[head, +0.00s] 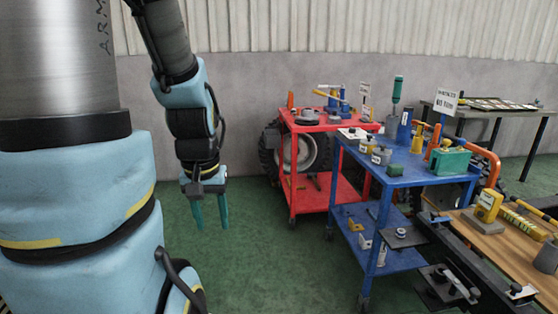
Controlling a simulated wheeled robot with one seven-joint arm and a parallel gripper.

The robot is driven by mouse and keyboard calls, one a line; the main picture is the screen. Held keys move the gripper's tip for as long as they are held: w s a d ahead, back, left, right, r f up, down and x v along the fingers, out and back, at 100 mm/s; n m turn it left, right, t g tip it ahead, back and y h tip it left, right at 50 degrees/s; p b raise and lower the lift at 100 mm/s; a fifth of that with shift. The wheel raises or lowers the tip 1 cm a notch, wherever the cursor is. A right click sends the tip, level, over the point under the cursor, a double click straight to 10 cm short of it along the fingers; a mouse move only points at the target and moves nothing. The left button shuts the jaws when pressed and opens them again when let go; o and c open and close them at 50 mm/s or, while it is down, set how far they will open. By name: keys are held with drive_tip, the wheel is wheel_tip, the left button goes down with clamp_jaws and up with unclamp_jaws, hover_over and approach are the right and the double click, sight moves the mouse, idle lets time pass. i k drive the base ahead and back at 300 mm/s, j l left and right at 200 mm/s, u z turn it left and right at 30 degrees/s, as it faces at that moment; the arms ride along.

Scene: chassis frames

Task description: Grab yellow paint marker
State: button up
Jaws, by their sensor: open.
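My gripper (210,212) hangs over the green floor left of the carts, its two teal fingers pointing down, apart and empty. It touches nothing. No thing can be told for sure as the yellow paint marker at this size. A small upright yellow thing (418,140) stands toward the back of the blue cart's top (408,173); it may be the marker. A taller orange-yellow upright thing (433,141) stands just right of it. Both are well to the right of my gripper.
A red cart (330,127) with tools stands left of the blue cart. The blue top also holds a green box (450,161) and several small parts. A wooden bench (520,245) with a yellow device (488,206) is at right. Floor below my gripper is clear.

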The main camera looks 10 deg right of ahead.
sight(421, 124)
drive_tip(key=i+z, duration=0.2)
drive_tip(key=i, duration=0.3)
drive_tip(key=i+z, duration=0.2)
drive_tip(key=i, duration=0.3)
drive_tip(key=i+j+z, duration=0.15)
drive_tip(key=i, duration=0.35)
drive_tip(key=i+j+z, duration=0.2)
drive_tip(key=i, duration=0.3)
